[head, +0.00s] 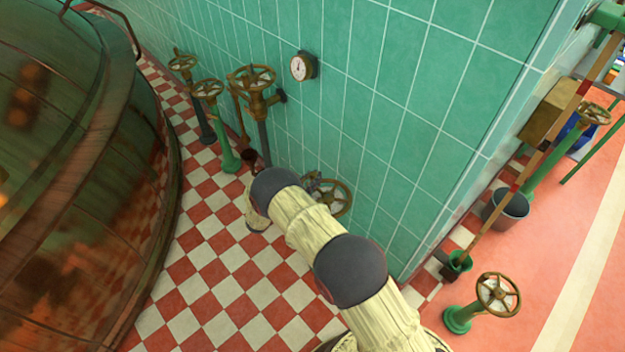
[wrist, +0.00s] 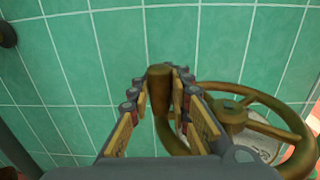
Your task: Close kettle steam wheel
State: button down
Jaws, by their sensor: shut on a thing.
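The brass steam wheel (head: 331,197) is mounted low on the green tiled wall, partly hidden behind my arm in the head view. In the wrist view the wheel (wrist: 229,116) fills the right side, with a spoked rim and a pale plate behind it. An upright brass handle (wrist: 159,92) stands at its left edge. My gripper (wrist: 160,80) is shut on this handle, one finger on each side. In the head view my gripper is mostly hidden by my arm.
Several other valve wheels (head: 251,79) on pipes stand along the wall, near a gauge (head: 301,67). A large copper kettle (head: 70,190) fills the left. A floor valve (head: 497,294) and a grey bucket (head: 508,207) stand at right. The checkered floor between kettle and wall is open.

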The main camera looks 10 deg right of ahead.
jog(key=shift+w+d+r, duration=0.1)
jog(key=shift+w+r, duration=0.05)
dwell(0.4)
jog(key=c, duration=1.8)
grip_release()
jog(key=shift+o, duration=0.7)
jog(key=v, duration=1.2)
